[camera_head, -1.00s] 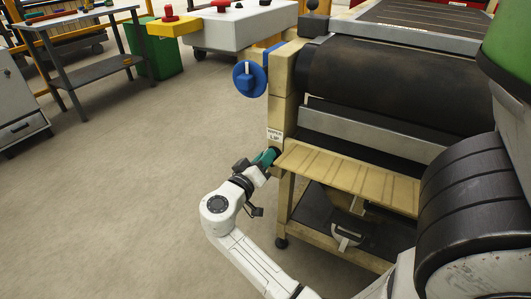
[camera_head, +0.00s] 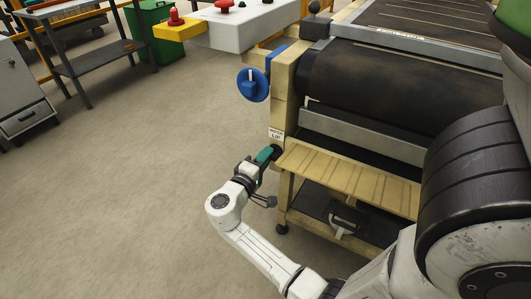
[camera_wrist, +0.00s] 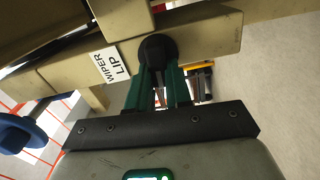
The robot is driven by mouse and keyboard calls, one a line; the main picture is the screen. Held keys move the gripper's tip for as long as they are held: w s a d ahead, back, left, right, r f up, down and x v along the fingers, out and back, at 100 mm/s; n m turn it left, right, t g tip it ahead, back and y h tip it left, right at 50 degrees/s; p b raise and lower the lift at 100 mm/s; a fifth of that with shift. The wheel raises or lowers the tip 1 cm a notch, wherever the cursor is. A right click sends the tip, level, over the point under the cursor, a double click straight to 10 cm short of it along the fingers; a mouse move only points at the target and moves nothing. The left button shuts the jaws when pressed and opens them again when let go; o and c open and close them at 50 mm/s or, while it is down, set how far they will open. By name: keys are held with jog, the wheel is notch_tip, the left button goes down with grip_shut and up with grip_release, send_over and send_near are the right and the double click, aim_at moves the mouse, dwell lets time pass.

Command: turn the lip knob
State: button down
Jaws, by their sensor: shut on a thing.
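The lip knob (camera_wrist: 157,50) is a round black knob on the end of the tan machine frame, beside a white label reading "WIPER LIP" (camera_wrist: 110,64). The knob also shows in the head view (camera_head: 277,151), just below the label and at the left end of the tan slatted lip (camera_head: 345,180). My gripper (camera_wrist: 160,75), with green fingers, is shut on the knob from its outer side. The fingertips cover part of the knob's lower side in the wrist view. In the head view my gripper (camera_head: 268,154) reaches up to the machine's corner.
A blue handwheel (camera_head: 253,85) sticks out from the frame above my gripper. A black roller (camera_head: 400,85) lies behind the lip.

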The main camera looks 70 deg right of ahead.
jog(key=shift+f+n, duration=0.1)
jog(key=shift+n, duration=0.4)
jog(key=c, duration=1)
grip_release()
jog(key=shift+c, duration=0.2)
jog(key=shift+w+a, duration=0.1)
jog(key=p+v, duration=0.1)
jog(key=v, duration=0.9)
jog(key=shift+a, duration=0.35)
